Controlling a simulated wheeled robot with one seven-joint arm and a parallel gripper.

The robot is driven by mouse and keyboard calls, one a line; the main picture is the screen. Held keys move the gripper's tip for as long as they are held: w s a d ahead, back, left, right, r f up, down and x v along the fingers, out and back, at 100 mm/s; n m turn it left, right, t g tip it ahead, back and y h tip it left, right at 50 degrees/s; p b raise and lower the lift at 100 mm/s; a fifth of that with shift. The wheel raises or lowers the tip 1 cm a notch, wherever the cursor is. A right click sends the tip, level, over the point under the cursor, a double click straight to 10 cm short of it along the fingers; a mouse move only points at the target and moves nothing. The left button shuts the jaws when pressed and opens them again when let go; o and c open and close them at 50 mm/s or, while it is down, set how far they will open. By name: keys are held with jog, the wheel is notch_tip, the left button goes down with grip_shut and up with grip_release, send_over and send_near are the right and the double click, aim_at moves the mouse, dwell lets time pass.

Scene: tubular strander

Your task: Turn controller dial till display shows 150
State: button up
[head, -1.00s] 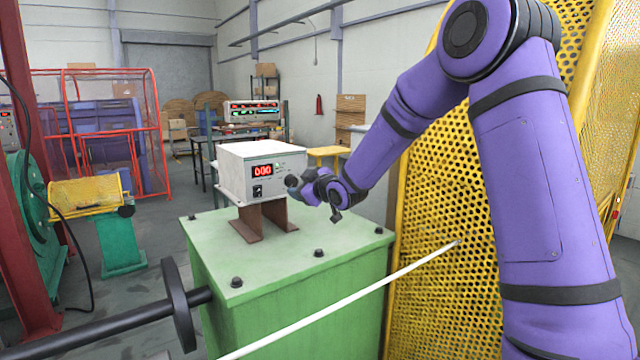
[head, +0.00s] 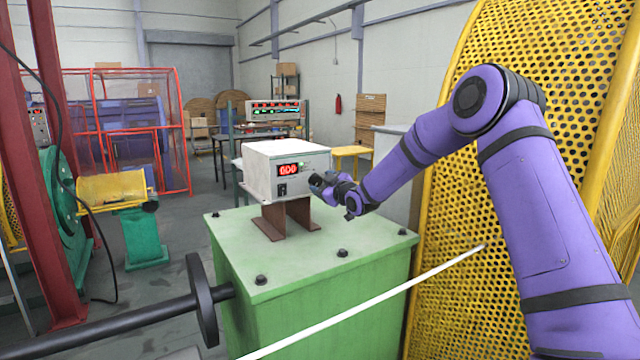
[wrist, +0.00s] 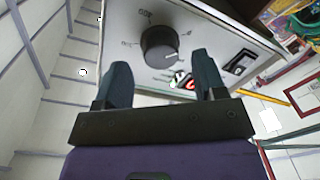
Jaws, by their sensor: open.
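The controller (head: 262,172) is a white box on brown supports on a green cabinet. Its display (head: 288,170) shows red digits that look like zeros, but I cannot read them surely. In the wrist view the round black dial (wrist: 158,46) has a light pointer mark and printed labels around it. My gripper (head: 318,182) is at the right of the controller's front face. In the wrist view its two dark fingers (wrist: 160,62) are apart, with the dial just beyond and between their tips. I cannot tell whether they touch it. The right finger partly hides the red digits (wrist: 183,82).
The green cabinet (head: 310,258) has bolts on its top. A black handwheel (head: 202,298) on a shaft stands in front. A white rod (head: 370,302) crosses the foreground. A yellow perforated guard (head: 455,235) stands close to my arm on the right. A black switch (head: 282,189) sits below the display.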

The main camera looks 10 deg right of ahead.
jog(key=shift+x, duration=1.05)
jog(key=shift+a, duration=0.1)
jog(key=c, duration=0.9)
